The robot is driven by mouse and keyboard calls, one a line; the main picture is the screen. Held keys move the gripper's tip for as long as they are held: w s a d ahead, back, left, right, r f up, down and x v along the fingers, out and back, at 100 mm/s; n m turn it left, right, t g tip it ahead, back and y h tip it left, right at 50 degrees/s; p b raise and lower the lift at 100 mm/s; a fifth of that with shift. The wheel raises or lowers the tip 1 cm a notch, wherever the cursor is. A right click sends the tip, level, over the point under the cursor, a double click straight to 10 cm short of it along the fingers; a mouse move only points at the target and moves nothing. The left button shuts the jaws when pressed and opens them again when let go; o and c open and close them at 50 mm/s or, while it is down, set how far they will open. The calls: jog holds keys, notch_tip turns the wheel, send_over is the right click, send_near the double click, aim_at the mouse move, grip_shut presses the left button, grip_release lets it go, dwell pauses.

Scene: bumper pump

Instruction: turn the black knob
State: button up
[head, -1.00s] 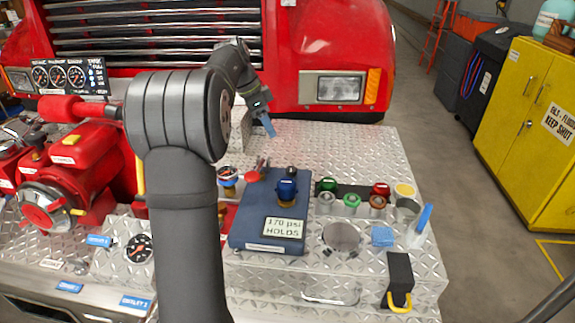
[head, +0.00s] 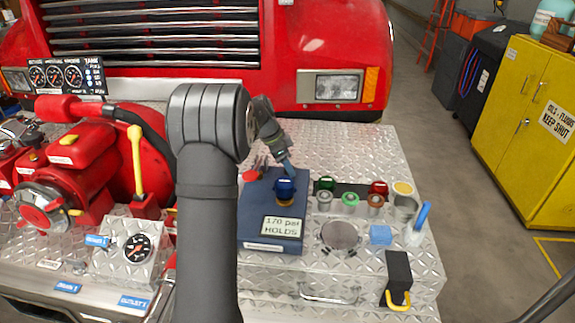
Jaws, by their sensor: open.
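The blue box (head: 252,222) stands on the silver tread plate, with a "170 psi HOLDS" label (head: 283,226) on its top. A blue-capped brass fitting (head: 286,190) stands on the box behind the label. My gripper (head: 288,168) points down at the back edge of the box, just behind the blue cap. Its jaws are open, though the gap between the fingers is too small to make out. The black knob at the back of the box is hidden at the gripper's tip. I cannot tell whether the fingers touch it or are around it.
Right of the box stands a rack of small coloured caps, including a green one (head: 351,199) and a red one (head: 379,187). A round metal recess (head: 340,234), a blue sponge (head: 381,235) and a black block (head: 398,266) lie nearer. Bare tread plate (head: 350,145) is behind.

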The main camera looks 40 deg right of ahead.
jog(key=shift+d+f, duration=0.15)
jog(key=shift+f, duration=0.2)
jog(key=c, duration=1)
jog(key=shift+o, duration=0.2)
